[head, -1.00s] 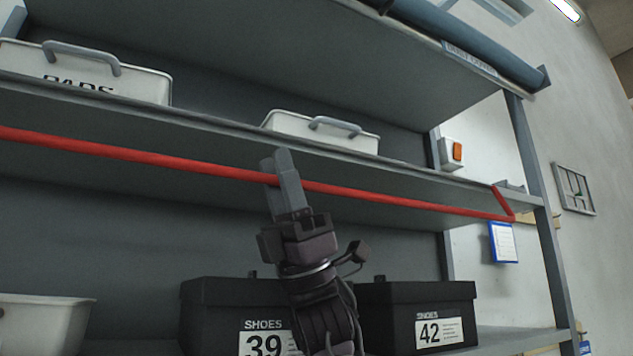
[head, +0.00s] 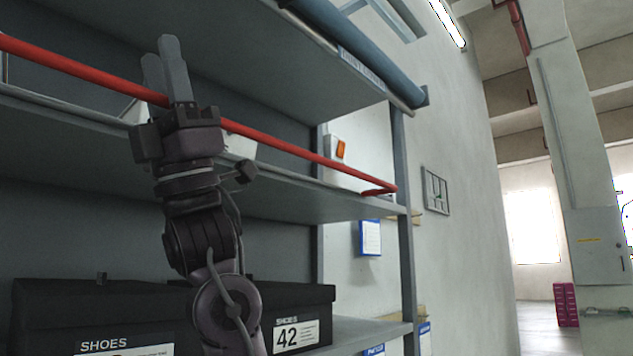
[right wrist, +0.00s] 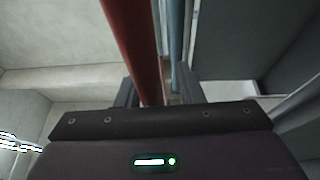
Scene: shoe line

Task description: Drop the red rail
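The red rail (head: 285,147) runs across the front of the shelf, above the shelf edge, with its bent right end (head: 380,190) close to the right post. My right gripper (head: 165,62) points upward with the rail passing between its two fingers. In the right wrist view the rail (right wrist: 138,50) lies between the fingers, nearer the left one, with a gap to the right one, so the gripper looks open around it. My left gripper is not in view.
Black shoe boxes, one marked 42 (head: 300,318), stand on the lower shelf. A white bin (head: 240,147) is partly hidden behind my right arm.

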